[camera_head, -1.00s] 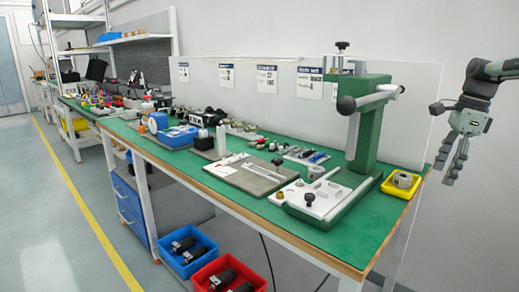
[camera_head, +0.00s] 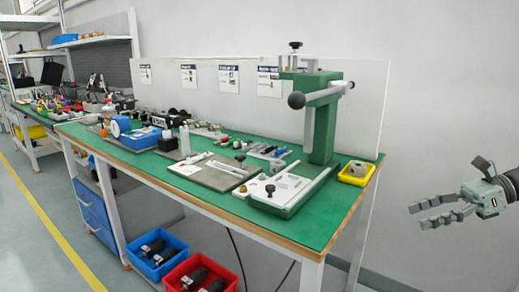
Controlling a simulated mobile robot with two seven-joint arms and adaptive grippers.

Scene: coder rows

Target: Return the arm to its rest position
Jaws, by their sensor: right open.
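My right gripper (camera_head: 413,215) is at the right edge of the head view, in front of the bare wall and beyond the right end of the workbench. Its fingers point left and are spread apart. Nothing is between them. It is apart from the bench and from everything on it. Only the gripper and a short part of my right wrist show. My left gripper is not in the picture.
The green-topped workbench (camera_head: 330,213) carries a green press (camera_head: 322,130), a white plate (camera_head: 290,186) and a yellow tray (camera_head: 344,179) near its right end. A blue bin (camera_head: 143,265) and a red bin (camera_head: 172,281) are below. Wall space lies right of the bench.

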